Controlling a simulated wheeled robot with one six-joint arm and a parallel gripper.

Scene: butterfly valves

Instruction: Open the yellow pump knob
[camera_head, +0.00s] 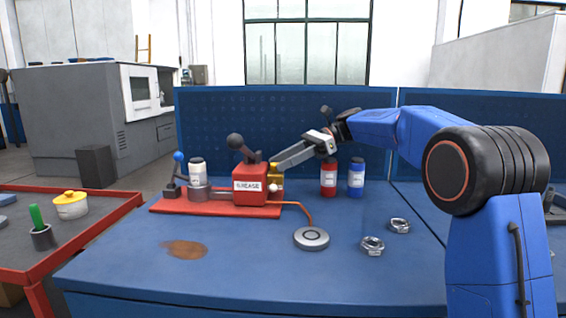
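The grease pump has a red box body (251,184) with a "GREASE" label, and it sits on a red base plate (215,207) on the blue bench. A yellow part (277,171), which looks like the pump knob, shows at the right side of the red box. It is small and partly hidden by my gripper. My gripper (279,163) reaches in from the right, its grey fingers pointing left and slightly down, with the tips at the yellow part. I cannot tell whether they touch it or whether they are apart.
A black ball-topped lever (235,141) stands on the pump, and a blue-topped lever (178,157) is left of it. Red (328,178) and blue (356,178) bottles stand behind my gripper. An orange hose leads to a grey disc (311,238). Two metal nuts (372,245) lie at right. The front bench is mostly clear.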

